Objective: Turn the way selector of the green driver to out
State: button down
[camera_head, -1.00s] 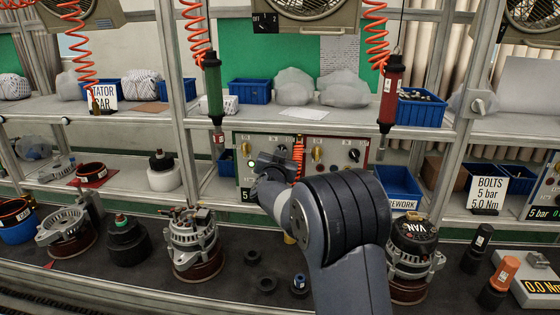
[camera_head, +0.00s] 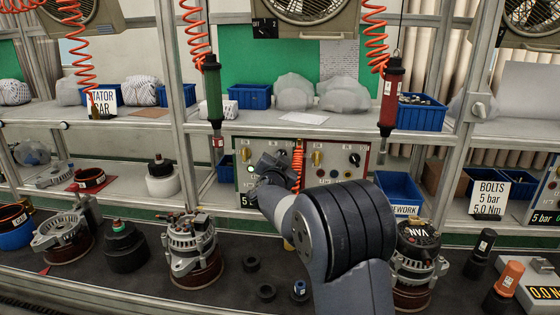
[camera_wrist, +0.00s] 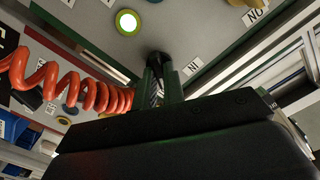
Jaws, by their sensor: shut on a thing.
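The green driver (camera_head: 213,95) hangs upright from an orange coiled hose at the left. The green-framed control panel (camera_head: 241,180) stands on the shelf below and right of it. It has a yellow knob (camera_head: 246,154) and a lit round button, also in the wrist view (camera_wrist: 127,22). My gripper (camera_wrist: 160,82) is at the panel face, its fingers shut on a small dark selector knob (camera_wrist: 158,58). An "IN" label (camera_wrist: 193,67) sits right beside the knob. The fingers hide much of the knob; its pointing direction cannot be told. In the head view my wrist covers it.
An orange coiled hose (camera_wrist: 70,85) passes close left of my fingers. A red-framed panel (camera_head: 336,172) stands directly right of the green one. The red driver (camera_head: 391,95) hangs further right. A blue bin (camera_head: 400,190) and alternators (camera_head: 190,245) stand around my arm.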

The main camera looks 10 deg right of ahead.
jog(key=c, duration=1.5)
grip_release()
jog(key=b+v, duration=0.1)
jog(key=v, duration=0.9)
jog(key=shift+s, duration=0.4)
jog(key=shift+a, duration=0.1)
jog(key=p+x, duration=0.1)
jog(key=x, duration=1)
jog(key=shift+s, duration=0.1)
